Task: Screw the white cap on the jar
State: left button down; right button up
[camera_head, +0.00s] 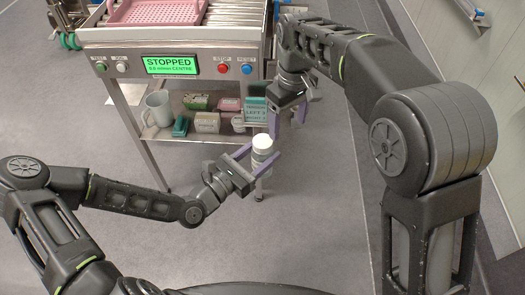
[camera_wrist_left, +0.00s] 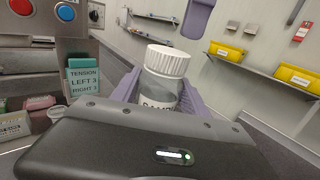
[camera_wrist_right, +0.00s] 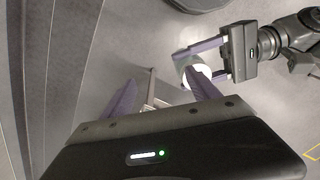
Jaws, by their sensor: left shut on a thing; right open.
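The jar (camera_head: 261,157) is a small clear container with a dark-lettered label, held upright in the air in front of the conveyor stand. The ribbed white cap (camera_head: 261,141) sits on its top; whether it is screwed tight cannot be told. In the left wrist view the cap (camera_wrist_left: 167,60) is above the jar body (camera_wrist_left: 159,91). My left gripper (camera_head: 258,162) is shut around the jar body. My right gripper (camera_head: 288,124) is open and empty, above and slightly right of the cap. In the right wrist view the cap (camera_wrist_right: 197,76) is beyond its fingers.
The conveyor stand carries a green STOPPED screen (camera_head: 170,65) and a pink crate (camera_head: 158,12). Its lower shelf holds a mug (camera_head: 158,109), small boxes (camera_head: 206,122) and a tension sign (camera_head: 256,110). Yellow bins (camera_wrist_left: 227,50) sit along a wall. The floor in front is clear.

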jog(key=s+d+f+m, duration=0.1)
jog(key=s+d+f, duration=0.15)
jog(key=f, duration=0.55)
jog(key=s+d+f+m+y, duration=0.1)
jog(key=d+f+m, duration=0.1)
jog(key=d+f, duration=0.35)
jog(key=s+d+f+m, duration=0.1)
jog(key=s+f, duration=0.1)
jog(key=f, duration=0.8)
jog(key=s+a+f+m+y, duration=0.1)
jog(key=s+f+m, duration=0.2)
jog(key=s, duration=0.6)
jog(key=s+a+f+m+y, duration=0.2)
jog(key=s+f+m, duration=0.1)
jog(key=s+f, duration=0.4)
jog(key=s, duration=0.3)
jog(key=shift+s+t, duration=0.25)
jog(key=shift+t, duration=0.15)
jog(key=shift+a+f, duration=0.1)
